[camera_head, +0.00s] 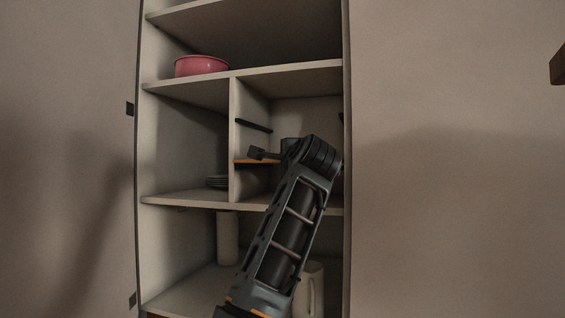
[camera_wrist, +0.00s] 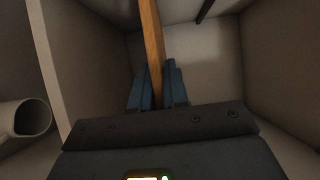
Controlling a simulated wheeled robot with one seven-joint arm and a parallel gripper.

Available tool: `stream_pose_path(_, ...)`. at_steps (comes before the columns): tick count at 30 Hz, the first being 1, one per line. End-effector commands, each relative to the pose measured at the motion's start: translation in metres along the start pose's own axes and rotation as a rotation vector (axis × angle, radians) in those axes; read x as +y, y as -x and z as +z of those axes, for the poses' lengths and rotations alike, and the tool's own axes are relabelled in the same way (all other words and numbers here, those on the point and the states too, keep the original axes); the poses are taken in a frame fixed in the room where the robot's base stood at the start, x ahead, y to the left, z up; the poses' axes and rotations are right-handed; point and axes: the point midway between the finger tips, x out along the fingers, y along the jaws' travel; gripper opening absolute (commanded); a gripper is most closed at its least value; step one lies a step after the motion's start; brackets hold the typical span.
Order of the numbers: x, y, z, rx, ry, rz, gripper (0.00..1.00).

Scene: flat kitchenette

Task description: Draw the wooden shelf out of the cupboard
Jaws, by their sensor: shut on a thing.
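The wooden shelf (camera_head: 255,162) is a thin orange-brown board, lying level in the right-hand middle compartment of the tall open cupboard (camera_head: 185,200). My gripper (camera_head: 258,154) reaches into that compartment from the front right and is at the board. In the wrist view the shelf (camera_wrist: 151,40) runs edge-on between the blue fingers of my gripper (camera_wrist: 155,80), which are shut on it. My arm hides the right part of the shelf in the head view.
A pale divider (camera_head: 233,110) borders the compartment on the left, with a dark rail (camera_head: 254,125) above the board. A pink pot (camera_head: 202,65) stands on the shelf above. A pale cylinder (camera_head: 228,238) and a jug (camera_head: 313,285) stand below.

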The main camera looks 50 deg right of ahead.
Motion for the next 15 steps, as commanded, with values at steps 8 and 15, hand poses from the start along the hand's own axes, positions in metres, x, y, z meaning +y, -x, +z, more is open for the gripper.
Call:
stream_pose_path(8,-0.0003,0.0022,-0.0012,-0.002,0.000,-0.004,0.00)
stream_pose_path(15,-0.0002,0.0104,0.0044,-0.003,0.001,-0.003,0.00)
